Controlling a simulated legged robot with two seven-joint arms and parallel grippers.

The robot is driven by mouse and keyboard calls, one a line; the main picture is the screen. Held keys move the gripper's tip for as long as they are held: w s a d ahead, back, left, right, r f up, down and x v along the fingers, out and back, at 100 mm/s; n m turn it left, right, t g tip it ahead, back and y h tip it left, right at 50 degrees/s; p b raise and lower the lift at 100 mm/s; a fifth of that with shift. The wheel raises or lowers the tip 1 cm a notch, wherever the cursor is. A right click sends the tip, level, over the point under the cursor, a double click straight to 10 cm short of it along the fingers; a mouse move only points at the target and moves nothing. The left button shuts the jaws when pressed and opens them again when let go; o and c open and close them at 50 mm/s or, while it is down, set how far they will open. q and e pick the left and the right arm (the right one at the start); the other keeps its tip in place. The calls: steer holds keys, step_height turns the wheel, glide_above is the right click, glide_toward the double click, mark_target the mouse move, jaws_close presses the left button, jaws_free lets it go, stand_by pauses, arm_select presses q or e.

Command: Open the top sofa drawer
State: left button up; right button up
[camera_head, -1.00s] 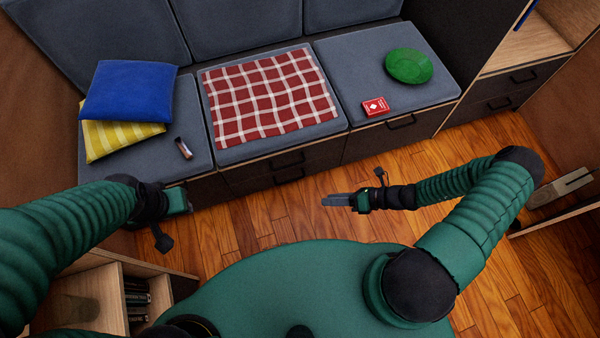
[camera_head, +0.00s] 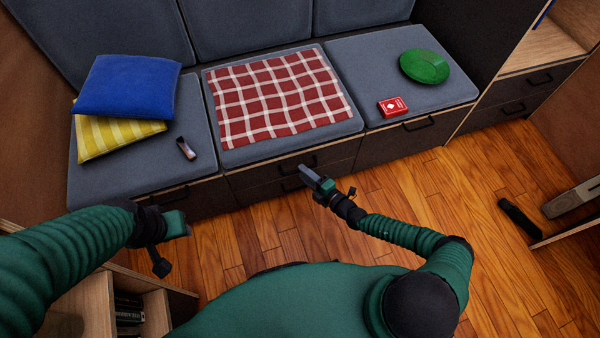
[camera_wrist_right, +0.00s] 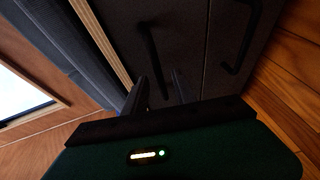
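The top sofa drawer (camera_head: 255,178) is a dark front under the middle seat cushion, with a black bar handle that shows in the right wrist view (camera_wrist_right: 152,50). My right gripper (camera_head: 307,173) is in front of this drawer, close to the handle, and covers part of it. In the right wrist view the two fingers (camera_wrist_right: 158,92) are apart, and the near end of the handle appears between their tips. I cannot tell whether they touch it. The drawer looks closed. My left gripper (camera_head: 178,224) is at the left, away from the drawers; its fingers are unclear.
A second handle (camera_wrist_right: 238,45) belongs to the lower drawer.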

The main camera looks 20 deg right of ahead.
steer(key=shift+w+a+f, duration=0.15)
steer(key=shift+w+f, duration=0.05)
steer(key=shift+w, duration=0.35)
steer(key=shift+w+a+f, duration=0.1)
steer(key=shift+w+f, duration=0.1)
steer(key=shift+w, duration=0.35)
steer(key=shift+w+a+r, duration=0.1)
steer(key=shift+w+a, duration=0.05)
steer(key=shift+w, duration=0.05)
steer(key=shift+c, duration=0.4)
steer(key=c, duration=0.5)
jaws_close()
